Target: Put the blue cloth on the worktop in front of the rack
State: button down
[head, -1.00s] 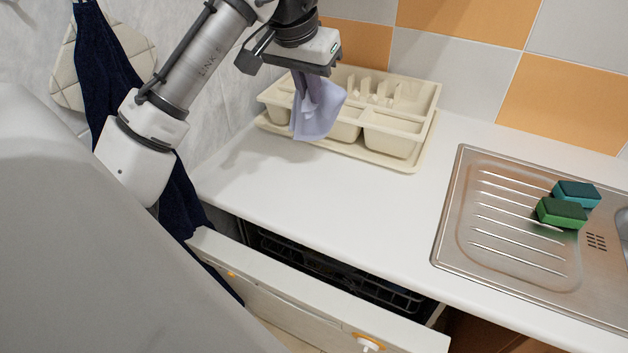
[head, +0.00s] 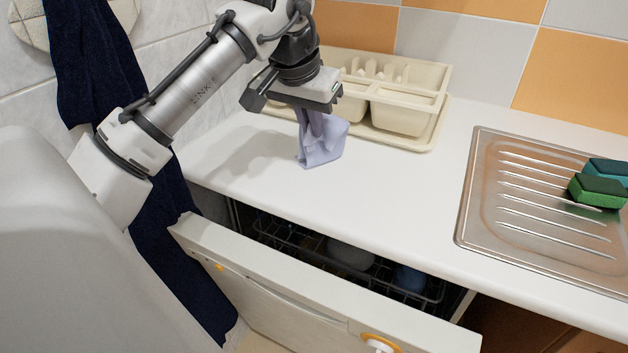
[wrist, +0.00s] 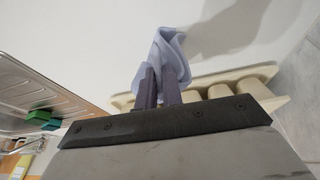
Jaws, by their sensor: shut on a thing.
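The blue cloth (head: 322,140), pale lavender-blue, hangs crumpled from my gripper (head: 310,108). It is over the white worktop (head: 400,190), in front of the cream rack (head: 440,125). I cannot tell whether its lower end touches the worktop. In the wrist view my gripper's fingers (wrist: 158,88) are shut on the cloth (wrist: 168,52), which bunches beyond the fingertips. The rack (wrist: 255,88) shows behind the fingers there. My gripper hides the rack's left part in the head view.
A steel drainboard (head: 530,220) with green (head: 598,192) and teal (head: 608,170) sponges lies at the right. Below the worktop's front edge, a dishwasher door (head: 300,290) stands partly open. A dark blue towel (head: 95,70) hangs at the left. The worktop between rack and front edge is clear.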

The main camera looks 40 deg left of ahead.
jog(key=shift+f+b, duration=0.3)
jog(key=shift+f, duration=0.3)
jog(key=c, duration=0.8)
grip_release()
jog(key=shift+c, duration=0.2)
jog(key=p+v, duration=0.1)
jog(key=v, duration=1.3)
jog(key=shift+f, duration=0.1)
